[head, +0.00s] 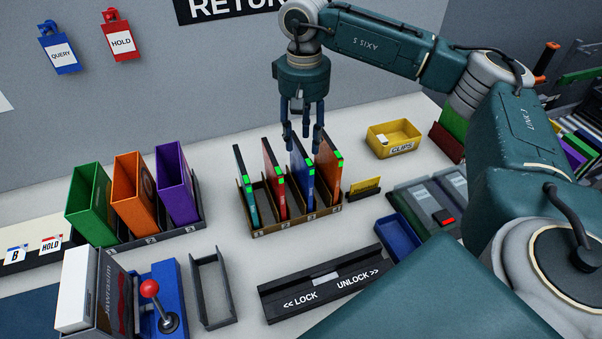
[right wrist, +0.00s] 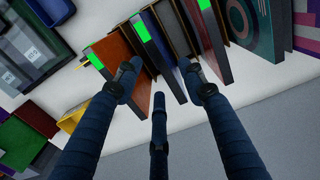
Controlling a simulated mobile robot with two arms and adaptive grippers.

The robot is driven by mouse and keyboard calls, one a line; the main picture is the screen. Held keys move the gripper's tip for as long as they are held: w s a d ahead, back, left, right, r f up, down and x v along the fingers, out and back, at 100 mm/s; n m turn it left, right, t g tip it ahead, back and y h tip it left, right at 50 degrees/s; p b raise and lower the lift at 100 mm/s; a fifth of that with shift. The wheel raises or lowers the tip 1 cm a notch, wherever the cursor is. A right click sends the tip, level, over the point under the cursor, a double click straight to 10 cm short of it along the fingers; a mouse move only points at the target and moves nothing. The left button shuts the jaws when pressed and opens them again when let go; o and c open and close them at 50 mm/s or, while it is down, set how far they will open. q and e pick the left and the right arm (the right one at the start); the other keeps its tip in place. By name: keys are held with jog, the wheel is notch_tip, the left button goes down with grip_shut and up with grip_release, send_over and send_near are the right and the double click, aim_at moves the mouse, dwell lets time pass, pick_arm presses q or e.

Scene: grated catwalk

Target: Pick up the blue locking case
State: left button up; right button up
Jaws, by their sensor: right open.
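The blue locking case (head: 301,173) stands upright in a dark rack (head: 262,233), between a red case (head: 273,180) and an orange case (head: 328,172). A teal case (head: 245,188) stands at the rack's left end. Each case has a green patch near its top. My right gripper (head: 305,132) points down, open and empty, by the top of the blue case. In the right wrist view its fingers (right wrist: 160,88) spread around the blue case (right wrist: 167,62), with the orange case (right wrist: 122,65) close by; I cannot tell whether they touch. My left gripper is out of view.
Green, orange and purple binders (head: 177,184) stand in a rack to the left. A yellow clips bin (head: 394,139) is to the right. A lock/unlock bar (head: 325,282), an empty grey tray (head: 213,290) and a red-knobbed joystick (head: 150,289) are in front.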

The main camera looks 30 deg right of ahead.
aim_at(303, 153)
jog(key=f, duration=0.1)
jog(key=f+p, duration=0.1)
jog(key=f, duration=0.1)
jog(key=f+p, duration=0.1)
jog(key=shift+s+a+f, duration=0.2)
jog(key=shift+s+a, duration=0.05)
jog(key=shift+s, duration=0.1)
jog(key=shift+f, duration=0.3)
grip_shut()
